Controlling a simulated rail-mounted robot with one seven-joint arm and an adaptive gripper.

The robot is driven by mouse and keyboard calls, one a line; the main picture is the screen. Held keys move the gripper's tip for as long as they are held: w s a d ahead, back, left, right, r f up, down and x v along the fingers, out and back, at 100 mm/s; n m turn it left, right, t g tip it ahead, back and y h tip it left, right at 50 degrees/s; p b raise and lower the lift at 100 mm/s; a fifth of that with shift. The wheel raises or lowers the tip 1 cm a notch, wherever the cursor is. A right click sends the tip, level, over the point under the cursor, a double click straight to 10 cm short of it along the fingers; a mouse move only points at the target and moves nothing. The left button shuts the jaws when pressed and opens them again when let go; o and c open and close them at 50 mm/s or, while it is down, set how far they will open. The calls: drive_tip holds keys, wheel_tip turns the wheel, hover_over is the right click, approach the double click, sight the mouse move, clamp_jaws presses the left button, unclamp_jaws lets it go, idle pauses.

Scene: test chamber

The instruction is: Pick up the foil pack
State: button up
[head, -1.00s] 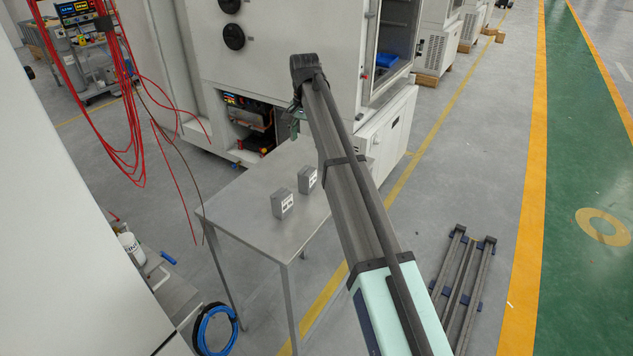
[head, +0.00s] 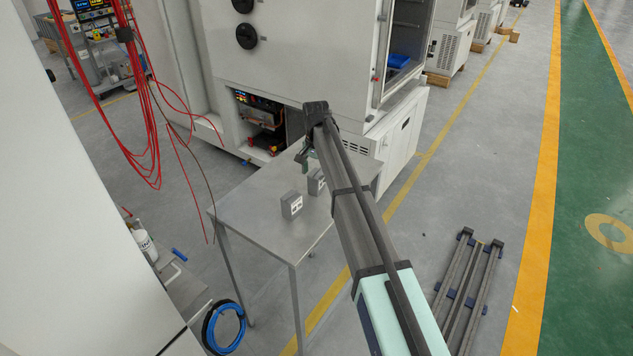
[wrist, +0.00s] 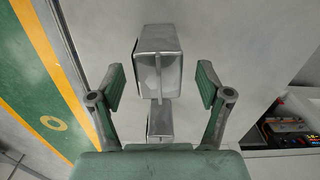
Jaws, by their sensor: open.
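Two small silver-grey packs with pale labels stand on the metal table (head: 255,235). The front pack (head: 291,206) stands clear in the head view; the back pack (head: 316,182) is partly hidden by my arm. I cannot tell which is the foil pack. My gripper (head: 308,162) is above the table near the back pack, its fingers small in this view. In the wrist view my gripper (wrist: 159,85) is open and empty. One shiny pack (wrist: 158,62) shows between and beyond the fingertips; the other pack (wrist: 160,122) shows lower, near the palm.
A large white chamber cabinet (head: 300,60) stands behind the table, with an open bay of electronics (head: 262,125). Red cables (head: 135,100) hang at left. Dark rails (head: 468,280) lie on the floor at right. The table's front part is bare.

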drive_tip(key=shift+f+p, duration=1.1)
drive_tip(key=shift+f, duration=1.4)
drive_tip(key=c, duration=1.4)
clamp_jaws()
drive_tip(key=shift+r, duration=0.15)
